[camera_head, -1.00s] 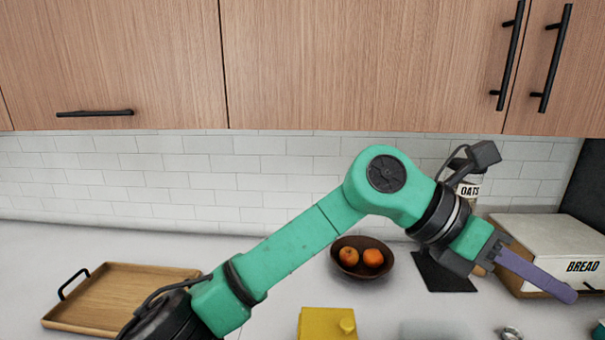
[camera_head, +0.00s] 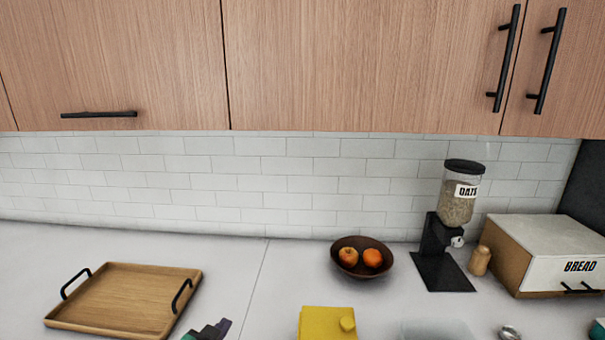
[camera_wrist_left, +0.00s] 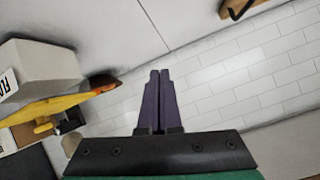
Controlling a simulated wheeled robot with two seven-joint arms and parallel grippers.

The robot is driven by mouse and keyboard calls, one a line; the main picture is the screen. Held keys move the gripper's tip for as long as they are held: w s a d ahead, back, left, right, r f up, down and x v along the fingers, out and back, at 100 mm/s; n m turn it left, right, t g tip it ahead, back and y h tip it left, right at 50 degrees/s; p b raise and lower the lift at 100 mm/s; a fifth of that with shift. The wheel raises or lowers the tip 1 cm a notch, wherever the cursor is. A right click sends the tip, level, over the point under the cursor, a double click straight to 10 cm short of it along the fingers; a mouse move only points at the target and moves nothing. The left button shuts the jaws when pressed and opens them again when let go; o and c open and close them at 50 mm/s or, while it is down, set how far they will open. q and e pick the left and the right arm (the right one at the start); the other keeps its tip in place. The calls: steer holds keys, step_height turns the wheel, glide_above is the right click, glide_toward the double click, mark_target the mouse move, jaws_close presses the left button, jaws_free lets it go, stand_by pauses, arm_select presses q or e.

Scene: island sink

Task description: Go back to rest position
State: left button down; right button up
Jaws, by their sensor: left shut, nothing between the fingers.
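My left gripper (camera_head: 222,327) shows only as a small green and dark piece at the bottom edge of the head view, just right of the wooden tray. In the left wrist view its two purple fingers (camera_wrist_left: 159,75) lie together, shut with nothing between them. The rest of the left arm is out of the head view. My right gripper is not seen for sure.
A wooden tray (camera_head: 120,300) with black handles stands at left. Wooden cabinets (camera_head: 360,60) hang above.

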arm_select(q)
steer(key=s+a+f+n+g, duration=0.1)
steer(key=s+a+f+g, duration=0.2)
steer(key=s, duration=0.4)
steer(key=s+a+f+n+g, duration=0.1)
steer(key=s+f+g, duration=0.2)
steer(key=s+f, duration=0.3)
steer(key=s+a+f+n+g, duration=0.1)
steer(key=s+a+f+g, duration=0.15)
steer(key=s, duration=0.45)
step_height(320, 180, down, 26)
steer(key=s+g+b, duration=0.1)
steer(key=b, duration=0.4)
steer(key=s+a+f+g+b, duration=0.1)
steer(key=s+f+b, duration=0.1)
steer(key=s+f, duration=0.7)
steer(key=s+a+f+b, duration=0.1)
steer(key=s+f+b, duration=0.2)
steer(key=s+f, duration=0.6)
step_height(320, 180, down, 4)
steer(key=shift+a+f+m+g+y, duration=0.15)
steer(key=shift+m+g+y, duration=0.15)
steer(key=shift+m+g, duration=0.1)
